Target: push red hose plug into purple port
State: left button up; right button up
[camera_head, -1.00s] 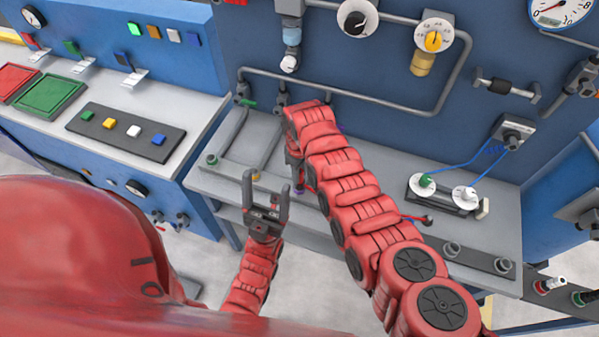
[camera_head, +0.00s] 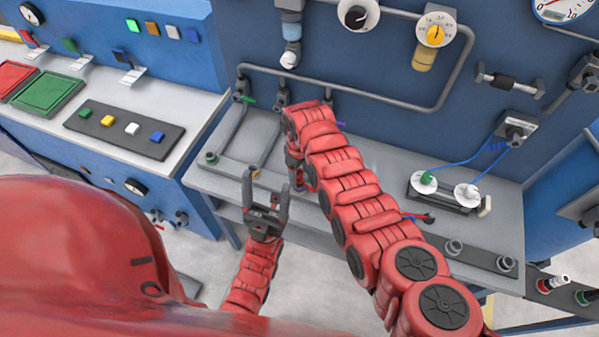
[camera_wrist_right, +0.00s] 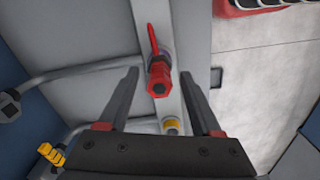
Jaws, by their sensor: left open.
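In the right wrist view a red hose plug (camera_wrist_right: 158,84) stands at a grey strip between the two fingers of my right gripper (camera_wrist_right: 159,74). The fingers are apart, with gaps on both sides of the plug. A dim purplish ring, likely the purple port (camera_wrist_right: 149,62), shows around the plug's far part; how deep the plug sits cannot be told. In the head view my right gripper is mostly hidden behind its arm, and a bit of purple shows below it at the bench edge. My left gripper (camera_head: 266,190) is open and empty in front of the bench.
A yellow port (camera_wrist_right: 171,125) is beside the plug on the same strip. A green port (camera_head: 211,157) sits at the bench's left corner. Grey pipes (camera_head: 380,97) run along the blue wall. A white-dialled block with blue cables (camera_head: 445,190) stands on the bench's right.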

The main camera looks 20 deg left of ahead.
dwell(0.3)
notch_tip(320, 180, up, 8)
jog(key=b, duration=0.3)
jog(key=shift+w+r+b, duration=0.15)
jog(key=shift+r+b, duration=0.1)
jog(key=shift+b, duration=0.1)
notch_tip(320, 180, up, 9)
jog(key=p, duration=0.1)
jog(key=shift+f, duration=0.15)
